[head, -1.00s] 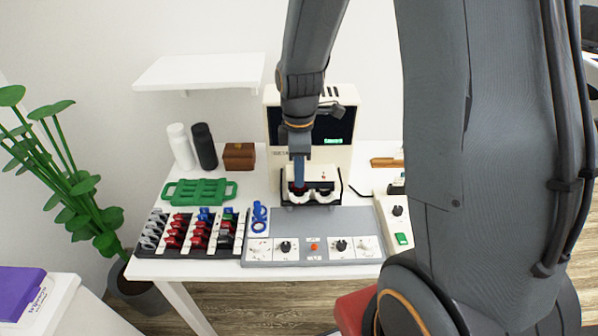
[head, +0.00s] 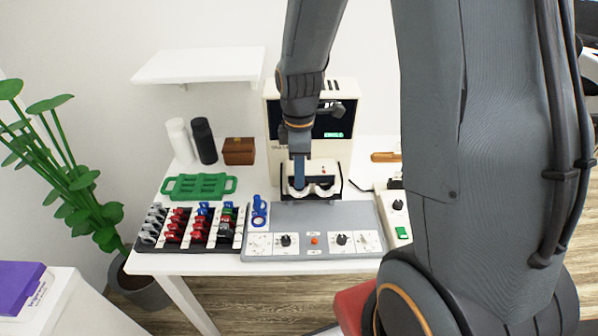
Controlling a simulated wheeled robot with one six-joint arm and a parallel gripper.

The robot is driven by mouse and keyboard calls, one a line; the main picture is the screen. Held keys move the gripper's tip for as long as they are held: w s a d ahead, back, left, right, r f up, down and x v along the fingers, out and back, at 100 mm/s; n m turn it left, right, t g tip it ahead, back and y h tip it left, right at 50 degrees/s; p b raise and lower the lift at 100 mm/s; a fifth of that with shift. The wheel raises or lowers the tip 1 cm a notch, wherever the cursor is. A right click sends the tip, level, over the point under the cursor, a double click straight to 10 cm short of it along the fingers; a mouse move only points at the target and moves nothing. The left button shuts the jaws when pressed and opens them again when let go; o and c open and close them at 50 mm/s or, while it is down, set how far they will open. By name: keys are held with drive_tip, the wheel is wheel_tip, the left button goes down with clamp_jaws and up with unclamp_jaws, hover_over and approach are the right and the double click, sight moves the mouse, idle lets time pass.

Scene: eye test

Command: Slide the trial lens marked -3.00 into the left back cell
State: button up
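My gripper (head: 299,180) points down with its blue fingers at the left side of the white trial frame (head: 322,188), which stands in a dark holder in front of the cream machine. The fingers show edge-on, so I cannot tell whether they are open or shut, or whether they hold a lens. The cells are small and partly hidden by the fingers. Several lenses with red, blue, green, grey and dark tabs stand in the lens rack (head: 148,247) at the front left of the table. Their markings are too small to read, so I cannot pick out the -3.00 lens.
The grey control panel (head: 350,216) lies in front of the trial frame. A green tray (head: 200,187), a brown box (head: 239,151), and white (head: 180,143) and black (head: 204,142) cylinders are behind. The cream machine (head: 275,133) stands close behind my gripper.

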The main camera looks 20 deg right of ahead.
drive_tip(key=shift+w+r, duration=0.1)
drive_tip(key=shift+w, duration=0.25)
drive_tip(key=shift+w+r, duration=0.15)
drive_tip(key=shift+r, duration=0.15)
drive_tip(key=shift+s+r+b, duration=0.2)
drive_tip(key=shift+r+b, duration=0.2)
drive_tip(key=shift+r, duration=1.4)
drive_tip(key=shift+s+r+b, duration=0.2)
drive_tip(key=shift+r+b, duration=0.15)
drive_tip(key=shift+r, duration=1.4)
drive_tip(key=s+f+m+t+b, duration=0.1)
drive_tip(key=s+f+m, duration=0.2)
drive_tip(key=s+m, duration=0.6)
drive_tip(key=shift+m, duration=2.7)
